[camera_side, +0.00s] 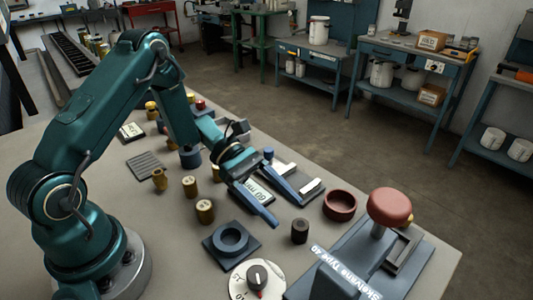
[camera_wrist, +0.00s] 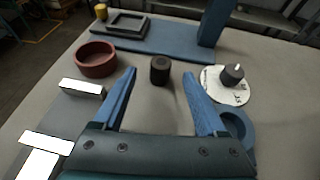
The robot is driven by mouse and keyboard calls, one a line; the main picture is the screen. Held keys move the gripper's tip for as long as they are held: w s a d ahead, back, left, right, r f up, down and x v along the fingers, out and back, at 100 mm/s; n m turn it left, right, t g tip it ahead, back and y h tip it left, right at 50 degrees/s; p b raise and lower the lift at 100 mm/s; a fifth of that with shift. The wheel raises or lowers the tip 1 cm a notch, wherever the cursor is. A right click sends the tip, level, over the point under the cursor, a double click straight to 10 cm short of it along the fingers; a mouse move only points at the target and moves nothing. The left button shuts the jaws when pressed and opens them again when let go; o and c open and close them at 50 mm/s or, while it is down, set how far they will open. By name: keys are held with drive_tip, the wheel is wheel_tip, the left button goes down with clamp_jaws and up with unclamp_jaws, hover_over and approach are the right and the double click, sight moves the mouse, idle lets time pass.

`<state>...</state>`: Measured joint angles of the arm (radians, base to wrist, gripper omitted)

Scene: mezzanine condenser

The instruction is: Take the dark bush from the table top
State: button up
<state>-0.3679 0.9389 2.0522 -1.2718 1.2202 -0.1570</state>
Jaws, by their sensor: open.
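The dark bush (camera_side: 300,231) is a small, nearly black cylinder standing upright on the grey table top (camera_side: 440,262). In the wrist view the dark bush (camera_wrist: 160,70) stands beyond and between the two blue fingers. My gripper (camera_side: 294,208) is open and empty, its fingers spread to the left of the bush in the side view. In the wrist view my gripper (camera_wrist: 160,78) has its left and right fingertips on either side of the bush's line, apart from it. Whether the tips reach level with the bush is hard to tell.
A red-brown ring (camera_side: 340,205) stands close by the bush. A blue round holder (camera_side: 230,240), a white dial with a dark knob (camera_side: 257,280) and a blue fixture with a red knob (camera_side: 389,207) surround it. Several brass cylinders (camera_side: 205,211) stand nearer my base.

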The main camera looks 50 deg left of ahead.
sight(294, 220)
drive_tip(key=shift+x, duration=2.1)
clamp_jaws()
